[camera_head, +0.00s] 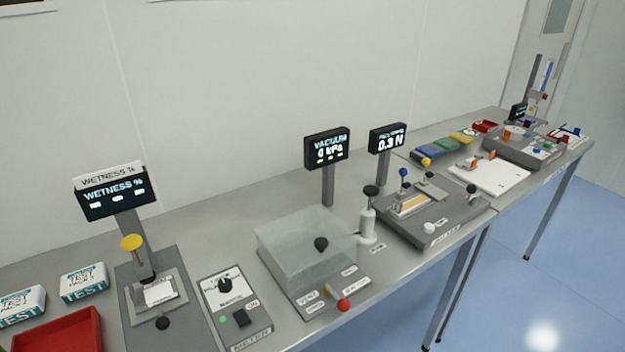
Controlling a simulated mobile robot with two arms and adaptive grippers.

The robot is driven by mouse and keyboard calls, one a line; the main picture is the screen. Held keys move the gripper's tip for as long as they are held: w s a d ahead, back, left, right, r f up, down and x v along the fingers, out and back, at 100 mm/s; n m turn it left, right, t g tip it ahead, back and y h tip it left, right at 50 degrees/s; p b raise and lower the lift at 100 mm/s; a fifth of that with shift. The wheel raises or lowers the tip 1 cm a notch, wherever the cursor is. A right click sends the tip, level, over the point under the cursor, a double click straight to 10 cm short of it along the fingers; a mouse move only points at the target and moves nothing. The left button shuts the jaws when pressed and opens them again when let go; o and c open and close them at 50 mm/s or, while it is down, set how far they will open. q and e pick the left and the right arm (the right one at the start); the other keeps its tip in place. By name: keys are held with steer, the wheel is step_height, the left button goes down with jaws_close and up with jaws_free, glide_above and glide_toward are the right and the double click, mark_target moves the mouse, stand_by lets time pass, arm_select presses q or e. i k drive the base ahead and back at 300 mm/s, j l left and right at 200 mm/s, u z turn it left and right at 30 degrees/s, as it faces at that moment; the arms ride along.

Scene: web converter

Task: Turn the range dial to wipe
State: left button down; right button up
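A grey meter box (233,308) stands on the bench at the lower left of centre. Its white top panel carries a black round dial (225,286) with small printing around it. The printing is too small to read, so I cannot tell which setting the dial points to. Neither of my grippers shows in the head view.
The wetness tester (158,296) with its display (115,193) stands left of the meter box, and a clear vacuum chamber (312,246) stands right. Test packs (84,282) and a red tray (65,332) are at the left. Several other devices line the bench to the right.

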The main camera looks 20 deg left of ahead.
mark_target(225, 284)
steer(key=u, duration=1.1)
